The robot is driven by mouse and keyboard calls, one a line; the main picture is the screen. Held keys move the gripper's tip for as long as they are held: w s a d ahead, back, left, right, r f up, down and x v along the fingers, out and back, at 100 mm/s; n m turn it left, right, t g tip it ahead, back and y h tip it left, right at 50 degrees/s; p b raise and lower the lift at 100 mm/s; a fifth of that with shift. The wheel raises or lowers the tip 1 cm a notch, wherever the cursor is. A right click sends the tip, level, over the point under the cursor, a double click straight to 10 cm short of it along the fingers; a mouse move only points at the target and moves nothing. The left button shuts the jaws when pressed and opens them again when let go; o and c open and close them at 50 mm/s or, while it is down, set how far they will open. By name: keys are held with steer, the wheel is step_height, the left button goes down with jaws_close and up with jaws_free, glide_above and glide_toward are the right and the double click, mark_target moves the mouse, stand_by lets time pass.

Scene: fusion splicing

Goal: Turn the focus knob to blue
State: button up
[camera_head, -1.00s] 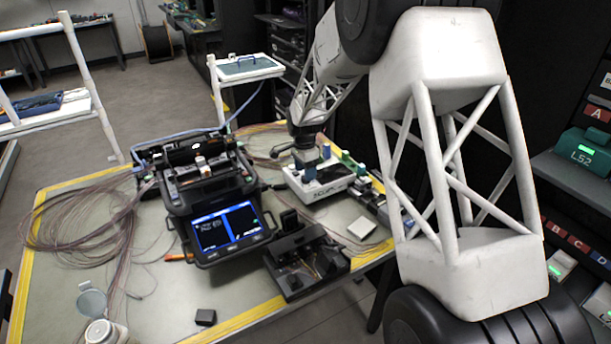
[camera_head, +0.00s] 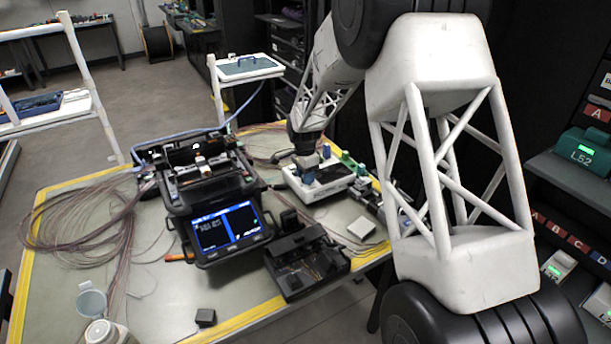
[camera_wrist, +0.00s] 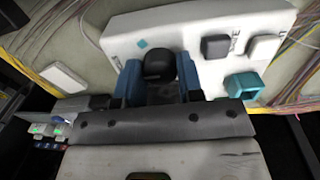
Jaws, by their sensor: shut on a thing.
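The white box (camera_head: 325,187) on the table's right part carries the focus knob. In the wrist view the knob is black with a rounded top (camera_wrist: 158,66), on the white box top (camera_wrist: 200,32). My gripper (camera_wrist: 158,76) is shut on it, one blue finger on each side. A small blue diamond mark (camera_wrist: 142,43) lies on the box just beyond the knob, slightly left of it. No pointer on the knob can be made out. In the head view my gripper (camera_head: 307,170) is small over the box's left part and hides the knob.
In the wrist view a grey button (camera_wrist: 215,47), a white button (camera_wrist: 264,47) and a teal square socket (camera_wrist: 243,86) stand right of the knob. The black splicer (camera_head: 205,185) with its lit screen stands left of the box. Loose fibres lie around.

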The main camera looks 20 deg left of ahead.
steer(key=shift+n, duration=2.9)
steer(key=o, duration=0.9)
steer(key=shift+m, duration=0.3)
